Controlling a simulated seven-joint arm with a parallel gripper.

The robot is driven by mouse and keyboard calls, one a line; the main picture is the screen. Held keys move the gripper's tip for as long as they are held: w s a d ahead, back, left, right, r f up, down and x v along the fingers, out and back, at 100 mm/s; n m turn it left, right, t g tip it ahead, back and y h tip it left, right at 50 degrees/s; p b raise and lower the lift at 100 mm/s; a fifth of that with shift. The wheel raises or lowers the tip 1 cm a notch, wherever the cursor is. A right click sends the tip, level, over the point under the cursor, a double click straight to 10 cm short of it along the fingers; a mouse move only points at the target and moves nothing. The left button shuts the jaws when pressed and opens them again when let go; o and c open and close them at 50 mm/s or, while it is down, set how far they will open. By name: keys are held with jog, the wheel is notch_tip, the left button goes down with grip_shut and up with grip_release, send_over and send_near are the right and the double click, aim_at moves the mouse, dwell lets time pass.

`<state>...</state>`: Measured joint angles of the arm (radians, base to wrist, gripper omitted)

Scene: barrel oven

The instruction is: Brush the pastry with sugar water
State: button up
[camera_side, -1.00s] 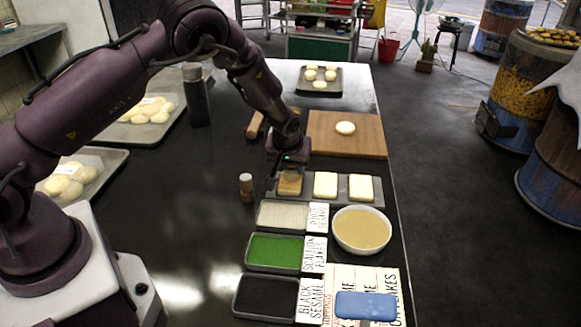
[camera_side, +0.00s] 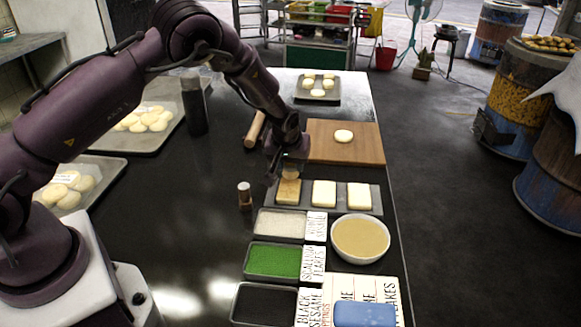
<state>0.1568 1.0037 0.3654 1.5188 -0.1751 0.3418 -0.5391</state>
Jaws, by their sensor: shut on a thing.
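A grey tray (camera_side: 307,204) holds three rectangular pastries in a row. The left pastry (camera_side: 289,191) looks tan and darker than the pale middle pastry (camera_side: 324,193) and pale right pastry (camera_side: 359,196). My gripper (camera_side: 291,166) is just above the left pastry, shut on a small tan brush (camera_side: 291,173). The brush's lower end is at the far edge of that pastry; I cannot tell if it touches. A white bowl (camera_side: 361,238) of tan liquid, seemingly the sugar water, stands in front of the tray.
Trays of white sesame (camera_side: 283,223), green scallion (camera_side: 273,261) and black sesame (camera_side: 264,303) stand in front, with labels beside them. A small bottle (camera_side: 245,195) stands left. A wooden board (camera_side: 357,142) with one dough round and a rolling pin (camera_side: 255,129) lie behind.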

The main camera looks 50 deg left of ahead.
jog(key=shift+r, duration=2.1)
